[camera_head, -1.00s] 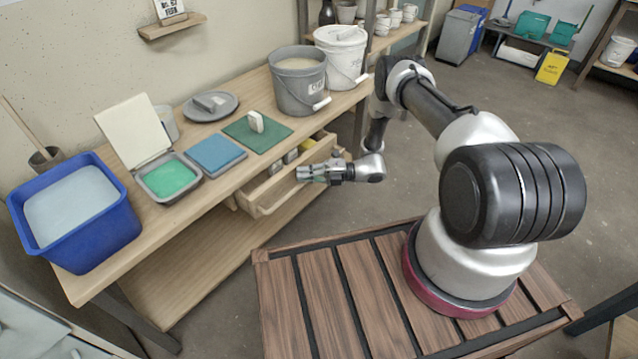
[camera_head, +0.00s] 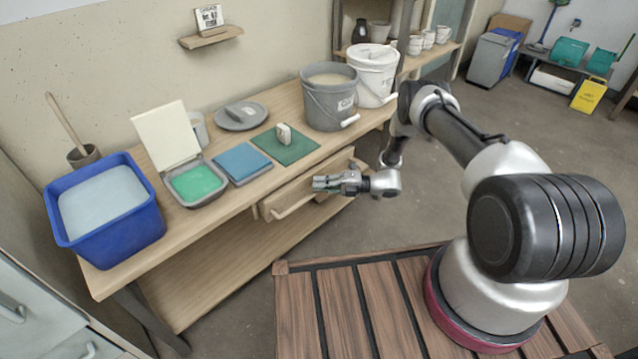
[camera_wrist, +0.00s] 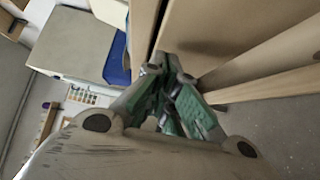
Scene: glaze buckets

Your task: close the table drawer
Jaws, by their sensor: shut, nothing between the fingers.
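The wooden table (camera_head: 150,262) runs along the wall, with its drawer (camera_head: 284,196) under the top. The drawer front stands near the table's front edge and its inside is hardly visible. I cannot tell whether a small gap is left. The pale bar handle (camera_head: 295,206) runs along the front. My gripper (camera_head: 318,184) is shut and empty, against or just before the right part of the drawer front; contact is unclear. In the wrist view the green-padded fingers (camera_wrist: 172,75) are together beside wooden panels.
On the table are a blue tub (camera_head: 150,222), a green tray (camera_head: 198,183), a blue tile (camera_head: 243,162), a green mat (camera_head: 300,152), a grey bucket (camera_head: 325,105) and a white bucket (camera_head: 372,75). Free floor (camera_head: 440,215) lies right of the table.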

